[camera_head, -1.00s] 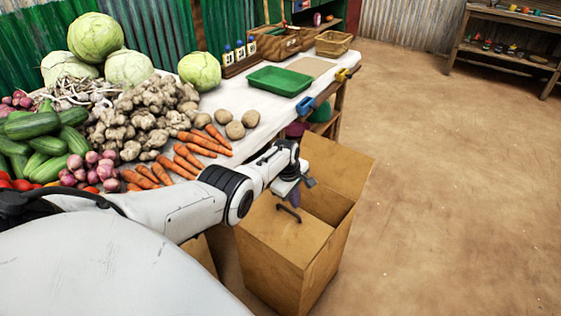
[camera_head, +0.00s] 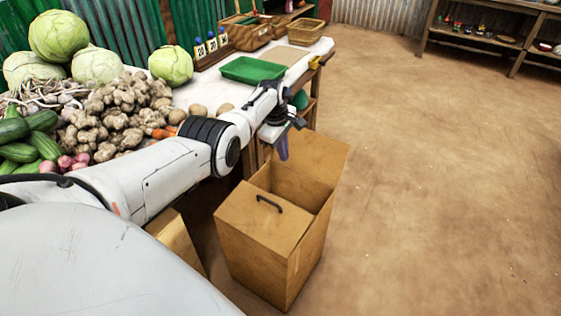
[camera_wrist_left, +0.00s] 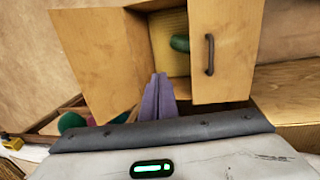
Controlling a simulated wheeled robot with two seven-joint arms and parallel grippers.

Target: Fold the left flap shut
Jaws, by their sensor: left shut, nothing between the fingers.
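A brown box (camera_head: 250,255) stands on the floor beside the stall table. One flap, with a dark handle (camera_head: 270,203), lies level over the box's left part in the head view. The other flap (camera_head: 318,155) stands raised at the far side, with the opening between them. In the left wrist view, the handled flap (camera_wrist_left: 235,40) is at right and the other panel (camera_wrist_left: 95,50) at left. My left gripper (camera_head: 283,148) is shut and empty, above the box by the raised flap. Its purple fingers (camera_wrist_left: 160,95) point toward the opening. My right gripper is out of view.
A green object (camera_wrist_left: 180,43) shows inside the box. The table holds cabbages (camera_head: 60,36), ginger (camera_head: 120,110), a green tray (camera_head: 252,70) and a basket (camera_head: 305,31). Another box (camera_head: 177,240) stands at lower left. The floor (camera_head: 450,180) at right is clear.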

